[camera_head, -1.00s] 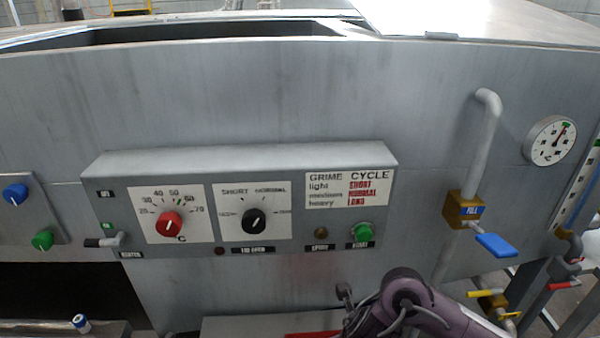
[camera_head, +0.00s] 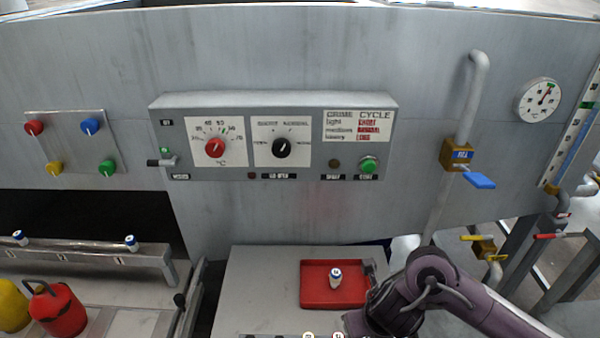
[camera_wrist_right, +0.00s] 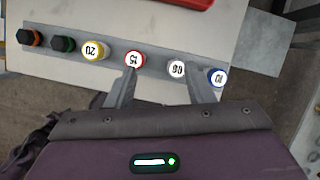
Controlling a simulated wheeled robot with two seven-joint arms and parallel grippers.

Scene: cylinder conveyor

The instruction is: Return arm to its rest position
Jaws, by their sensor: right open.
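My right arm (camera_head: 432,268) comes in at the lower right of the head view, in front of the grey machine, with its hand end low beside the red tray (camera_head: 318,298). In the right wrist view my right gripper (camera_wrist_right: 160,80) is open, its two fingers apart over a row of cylinders. A red-ringed cylinder (camera_wrist_right: 134,59) and a white-topped one (camera_wrist_right: 177,69) show near the fingertips; neither looks gripped. The fingertips are hidden in the head view. My left gripper is not in view.
A white cylinder (camera_head: 335,278) stands in the red tray. The control panel (camera_head: 270,140), blue valve handle (camera_head: 479,180) and vertical pipe (camera_head: 470,100) are on the machine front.

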